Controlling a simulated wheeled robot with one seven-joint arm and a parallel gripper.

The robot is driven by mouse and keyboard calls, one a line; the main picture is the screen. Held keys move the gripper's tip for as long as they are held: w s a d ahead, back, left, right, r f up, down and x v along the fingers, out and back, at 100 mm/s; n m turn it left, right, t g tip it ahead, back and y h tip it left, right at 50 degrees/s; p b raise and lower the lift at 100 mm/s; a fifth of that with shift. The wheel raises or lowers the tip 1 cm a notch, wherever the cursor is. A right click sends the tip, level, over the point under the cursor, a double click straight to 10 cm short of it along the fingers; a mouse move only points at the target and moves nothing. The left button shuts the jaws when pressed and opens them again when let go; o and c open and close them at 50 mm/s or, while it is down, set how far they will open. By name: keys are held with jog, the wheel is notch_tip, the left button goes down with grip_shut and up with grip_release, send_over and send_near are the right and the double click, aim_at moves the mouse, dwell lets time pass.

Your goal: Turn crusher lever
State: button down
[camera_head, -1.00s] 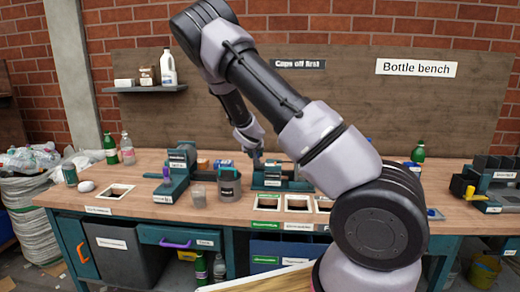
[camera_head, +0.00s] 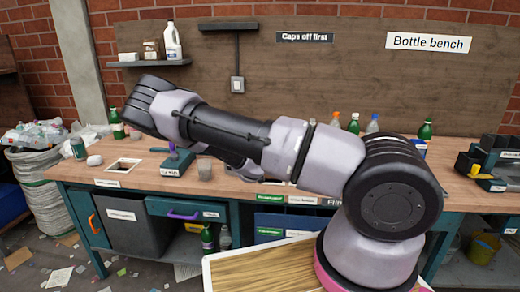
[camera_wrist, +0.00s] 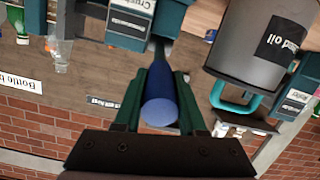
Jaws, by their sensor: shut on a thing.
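My gripper (camera_wrist: 160,78) is shut on a blue, round-ended lever handle (camera_wrist: 160,110), which sits between its green fingers in the wrist view. Behind the handle is a teal machine with a label beginning "Crush" (camera_wrist: 130,22), the crusher. The wrist view is upside down. In the head view my own arm hides my gripper, the lever and the crusher, so the lever's angle cannot be told there.
A grey "oil" mug (camera_wrist: 262,45) with a teal handle stands close beside the crusher. Another teal machine (camera_head: 178,160) is to the left on the bench (camera_head: 75,172). Bottles (camera_head: 354,124) stand at the back. A square opening (camera_head: 124,165) lies at left.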

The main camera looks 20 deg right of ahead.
dwell(0.3)
jog(key=c, duration=0.5)
grip_release()
jog(key=shift+w+f, duration=0.1)
jog(key=v, duration=1.1)
jog(key=shift+d, duration=0.1)
